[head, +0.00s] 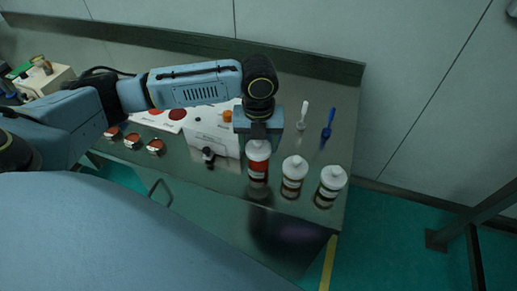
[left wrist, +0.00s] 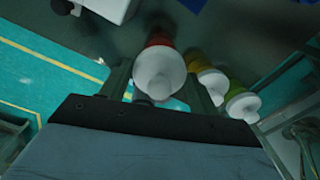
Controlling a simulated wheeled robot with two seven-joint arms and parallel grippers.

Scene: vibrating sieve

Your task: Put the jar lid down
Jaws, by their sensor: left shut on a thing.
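Three jars with white lids stand along the table's front right: a red-labelled jar (head: 258,172) and two more (head: 292,182) (head: 328,193). My left gripper (head: 258,138) reaches over the red-labelled jar and is shut on its white jar lid (head: 258,150). In the left wrist view the lid (left wrist: 160,72) lies between the two fingers, with red showing just behind it. I cannot tell whether the lid rests on the jar or is slightly raised. The other jars show yellow (left wrist: 208,75) and green (left wrist: 241,100) there. My right gripper is not in view.
A white device (head: 212,135) with an orange knob stands left of the jars. Several small round dishes (head: 132,141) sit at the left. Bare tabletop (head: 338,145) shows at the right.

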